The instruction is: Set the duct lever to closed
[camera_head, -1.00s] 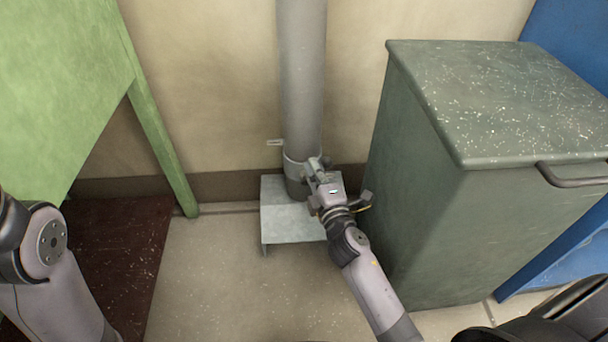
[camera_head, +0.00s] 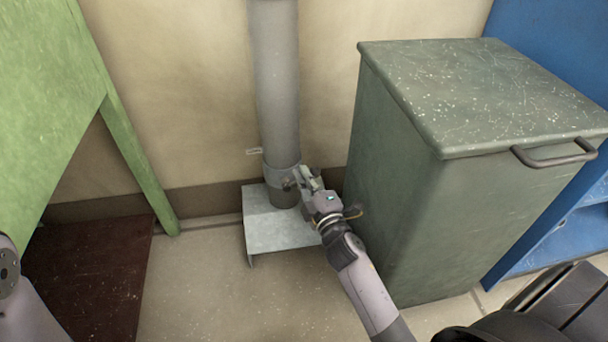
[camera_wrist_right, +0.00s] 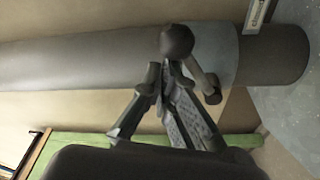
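The grey duct (camera_head: 277,85) runs down the wall to a collar (camera_head: 281,174) near its lower end. It crosses the right wrist view (camera_wrist_right: 85,62). The duct lever shows in the right wrist view as a short rod with a dark ball knob (camera_wrist_right: 177,40); its rod slants from the knob toward the collar. My right gripper (camera_head: 303,179) is at the collar's right front. In the right wrist view its fingertips (camera_wrist_right: 160,70) are close together just below the knob, with the rod beside the right finger. Contact and grip are unclear. My left gripper is out of view.
A metal stand (camera_head: 282,233) is under the duct's lower end. A green-grey cabinet (camera_head: 405,190) with a bar handle stands close to the right of my right arm. A green panel with a leg (camera_head: 140,160) is at left.

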